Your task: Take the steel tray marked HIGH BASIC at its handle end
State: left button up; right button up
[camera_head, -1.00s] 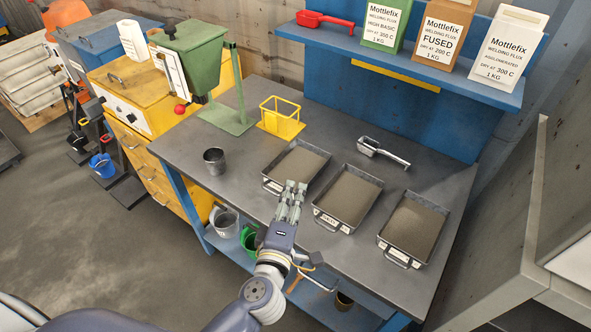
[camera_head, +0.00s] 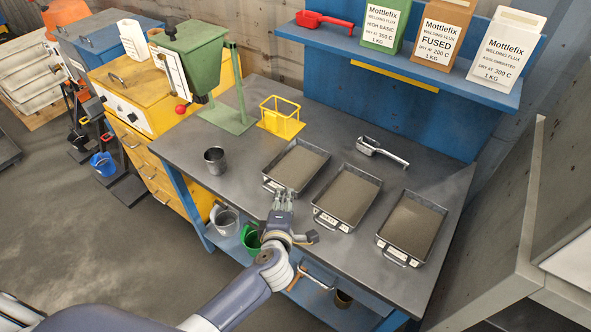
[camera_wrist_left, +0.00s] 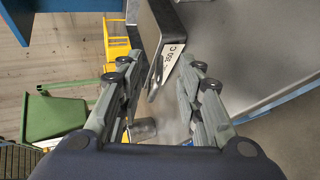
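Three shallow steel trays of grey-brown flux stand in a row on the bench. The left tray (camera_head: 309,158) has its handle end towards me. A white label (camera_wrist_left: 173,56) on its end reads "350 C" in the left wrist view, matching the HIGH BASIC bag; the rest is unreadable. My left gripper (camera_head: 284,195) is at that end, and its fingers are open. In the wrist view, the tray's handle (camera_wrist_left: 155,77) shows between the spread fingers (camera_wrist_left: 163,72). I cannot tell whether they touch it. My right gripper is not in view.
The middle tray (camera_head: 372,183) and right tray (camera_head: 440,211) stand to the right. A steel cup (camera_head: 215,160), yellow wire holder (camera_head: 281,118) and metal scoop (camera_head: 382,152) are on the bench (camera_head: 190,150). The HIGH BASIC bag (camera_head: 383,25) stands on the blue shelf.

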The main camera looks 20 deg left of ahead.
pick_arm(q)
jog(key=x, duration=0.4)
jog(key=shift+a, duration=0.35)
jog(key=shift+s, duration=0.1)
grip_shut()
jog(key=shift+r, duration=0.1)
